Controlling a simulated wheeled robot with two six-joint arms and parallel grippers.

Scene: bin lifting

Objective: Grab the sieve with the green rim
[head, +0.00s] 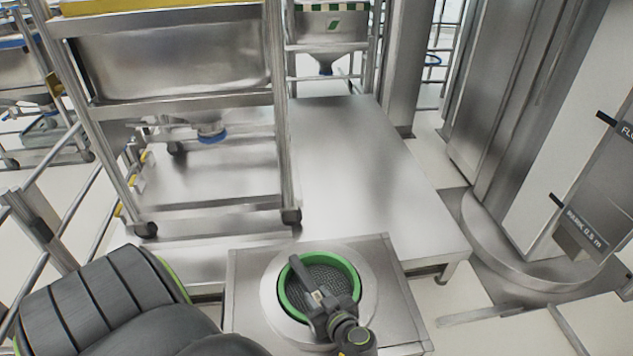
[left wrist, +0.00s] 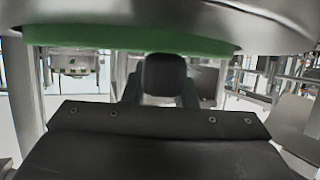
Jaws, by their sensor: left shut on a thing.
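The sieve (head: 347,271) with the green rim and grey mesh is in the lower middle of the head view, inside a round steel ring. My left gripper (head: 314,296) reaches over it from the near side and covers part of the mesh and rim. In the left wrist view the green rim (left wrist: 120,42) runs close above the dark gripper (left wrist: 163,88), under a curved steel edge. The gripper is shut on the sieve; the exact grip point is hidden. My right gripper is not in view.
A square steel stand (head: 402,320) is below the sieve. A low steel platform (head: 365,165) lies behind it. A wheeled frame with a steel bin (head: 175,60) stands at the left. A steel column (head: 520,130) rises at the right.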

